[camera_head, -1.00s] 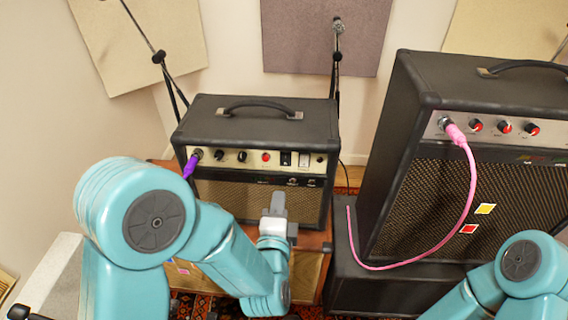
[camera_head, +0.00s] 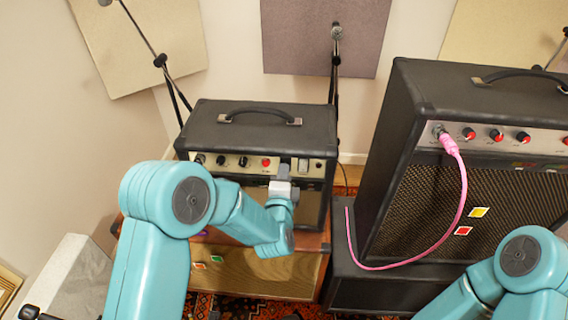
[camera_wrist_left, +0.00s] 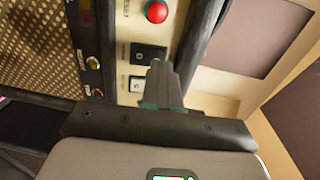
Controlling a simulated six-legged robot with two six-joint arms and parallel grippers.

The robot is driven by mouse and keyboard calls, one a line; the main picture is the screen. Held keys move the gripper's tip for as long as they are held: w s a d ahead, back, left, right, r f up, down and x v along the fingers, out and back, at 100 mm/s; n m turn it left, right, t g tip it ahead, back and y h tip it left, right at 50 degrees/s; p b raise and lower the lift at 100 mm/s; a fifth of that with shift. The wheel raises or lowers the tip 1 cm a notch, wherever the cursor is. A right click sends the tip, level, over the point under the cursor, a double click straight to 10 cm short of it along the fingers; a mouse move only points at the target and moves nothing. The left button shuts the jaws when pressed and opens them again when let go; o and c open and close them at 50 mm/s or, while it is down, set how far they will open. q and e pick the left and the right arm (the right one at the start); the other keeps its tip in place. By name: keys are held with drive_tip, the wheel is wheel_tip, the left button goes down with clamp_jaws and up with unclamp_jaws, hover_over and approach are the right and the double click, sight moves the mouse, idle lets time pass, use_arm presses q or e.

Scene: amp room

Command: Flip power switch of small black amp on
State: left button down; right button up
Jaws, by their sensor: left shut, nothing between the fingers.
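The small black amp (camera_head: 270,118) stands left of centre in the head view, with a cream control panel and a red lamp (camera_head: 266,162). My left gripper (camera_head: 284,174) is shut and empty in front of the panel, right of the red lamp, covering part of it. In the left wrist view, the shut fingertips (camera_wrist_left: 162,72) are beside a black switch (camera_wrist_left: 148,54) and a white switch (camera_wrist_left: 138,84). The red lamp (camera_wrist_left: 157,12) is above them. Whether the fingers touch a switch cannot be told. My right gripper is out of view.
A larger black amp (camera_head: 425,165) with a pink cable (camera_head: 464,190) stands to the right. The small amp rests on a wooden-edged cabinet (camera_head: 310,241). A microphone stand (camera_head: 335,80) rises behind. My left forearm covers the small amp's lower left front.

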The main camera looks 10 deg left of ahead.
use_arm(q)
drive_tip(key=shift+w+a+f, duration=0.1)
drive_tip(key=shift+w, duration=0.9)
drive_tip(key=shift+w+f+b, duration=0.15)
drive_tip(key=shift+w+b, duration=0.1)
drive_tip(key=shift+b, duration=0.25)
drive_tip(key=shift+s+r+p, duration=0.1)
drive_tip(key=shift+r+p, duration=0.15)
drive_tip(key=shift+p, duration=0.1)
